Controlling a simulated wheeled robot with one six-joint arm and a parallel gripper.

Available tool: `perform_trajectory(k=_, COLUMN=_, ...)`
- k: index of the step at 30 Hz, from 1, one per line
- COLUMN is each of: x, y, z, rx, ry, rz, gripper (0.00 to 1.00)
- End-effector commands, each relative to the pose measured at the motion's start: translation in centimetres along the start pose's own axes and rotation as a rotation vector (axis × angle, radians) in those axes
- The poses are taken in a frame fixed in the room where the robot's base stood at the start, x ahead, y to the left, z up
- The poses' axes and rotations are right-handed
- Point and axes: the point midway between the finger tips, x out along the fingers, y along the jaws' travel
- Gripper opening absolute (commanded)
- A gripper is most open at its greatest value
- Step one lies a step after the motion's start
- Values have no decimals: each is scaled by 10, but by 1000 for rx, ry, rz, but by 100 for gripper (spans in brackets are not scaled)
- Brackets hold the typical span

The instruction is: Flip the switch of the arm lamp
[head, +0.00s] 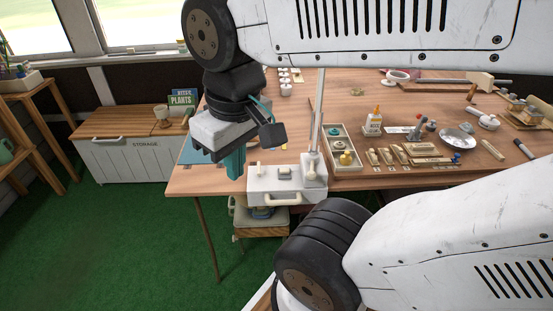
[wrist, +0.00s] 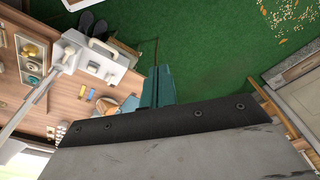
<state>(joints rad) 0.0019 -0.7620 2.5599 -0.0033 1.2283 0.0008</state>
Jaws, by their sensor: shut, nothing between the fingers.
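The arm lamp has a white box-like base (head: 272,184) at the table's front edge, with a pale handle on its front. A slim grey pole (head: 318,115) rises from its right side; the lamp's head is out of view or hidden behind my arm. Small raised parts show on top of the base, but I cannot tell which is the switch. The base also shows at upper left in the wrist view (wrist: 112,69). My gripper (head: 235,168) has teal fingers, shut and empty, pointing down just left of the base. It also shows in the wrist view (wrist: 158,84), apart from the base.
A divided tray (head: 340,168) of small items stands right of the lamp. A glue bottle (head: 374,121), wooden pieces and a metal bowl (head: 457,138) are farther right on the table (head: 430,92). A storage chest (head: 130,160) stands at left, with open green floor before it.

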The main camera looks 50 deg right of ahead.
Motion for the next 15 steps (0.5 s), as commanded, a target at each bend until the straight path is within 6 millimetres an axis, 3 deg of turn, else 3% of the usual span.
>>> perform_trajectory(k=5, x=0, y=1, z=-1, rx=5, ry=-2, rz=0, gripper=0)
perform_trajectory(k=10, x=5, y=16, z=-25, rx=88, ry=-19, rz=8, gripper=0)
perform_trajectory(k=15, x=23, y=69, z=-76, rx=286, ry=-50, rz=23, gripper=0)
